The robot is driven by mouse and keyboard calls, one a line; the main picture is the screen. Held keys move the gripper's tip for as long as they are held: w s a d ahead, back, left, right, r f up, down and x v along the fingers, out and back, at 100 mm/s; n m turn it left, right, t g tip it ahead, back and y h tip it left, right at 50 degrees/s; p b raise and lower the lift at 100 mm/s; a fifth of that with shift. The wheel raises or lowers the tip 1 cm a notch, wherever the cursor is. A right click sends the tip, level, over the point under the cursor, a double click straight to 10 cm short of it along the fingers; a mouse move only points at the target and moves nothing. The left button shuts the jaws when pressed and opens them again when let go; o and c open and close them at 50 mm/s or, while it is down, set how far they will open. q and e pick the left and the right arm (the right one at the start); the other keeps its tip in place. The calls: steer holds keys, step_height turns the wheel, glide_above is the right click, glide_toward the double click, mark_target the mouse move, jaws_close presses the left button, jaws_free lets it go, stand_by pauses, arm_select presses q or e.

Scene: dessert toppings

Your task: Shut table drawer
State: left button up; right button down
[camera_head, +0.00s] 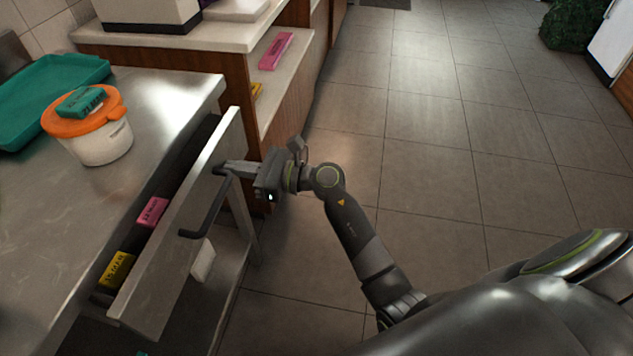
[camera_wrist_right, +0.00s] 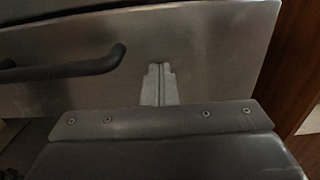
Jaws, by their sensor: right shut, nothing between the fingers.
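The table drawer (camera_head: 175,255) is partly open under the metal table (camera_head: 175,95), in the head view at the left. Its dark bar handle (camera_head: 207,212) is on the front panel. In the right wrist view the drawer front (camera_wrist_right: 215,55) fills most of the picture, with the handle (camera_wrist_right: 65,68) at the left. My right gripper (camera_head: 222,168) is shut and empty. Its fingertips are at the drawer front, near the far end of the handle; in the wrist view the fingers (camera_wrist_right: 159,82) are right of the handle. I cannot tell whether they touch the panel. My left gripper is not in view.
A pink box (camera_head: 152,212) and a yellow box (camera_head: 117,270) lie in the drawer. A white tub with an orange lid (camera_head: 103,145) and a green tray (camera_head: 45,85) stand on the table. A wooden shelf unit (camera_head: 235,75) stands behind. The floor (camera_head: 440,150) to the right is clear.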

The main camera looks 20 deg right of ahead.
mark_target(210, 161)
steer(key=b+x, duration=0.1)
steer(key=x, duration=0.5)
steer(key=shift+w, duration=0.15)
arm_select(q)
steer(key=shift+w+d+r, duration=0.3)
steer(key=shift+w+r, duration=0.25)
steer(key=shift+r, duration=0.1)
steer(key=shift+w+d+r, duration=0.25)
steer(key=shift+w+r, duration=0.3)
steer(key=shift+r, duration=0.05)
arm_select(e)
steer(key=shift+r, duration=0.15)
steer(key=shift+a+r, duration=0.1)
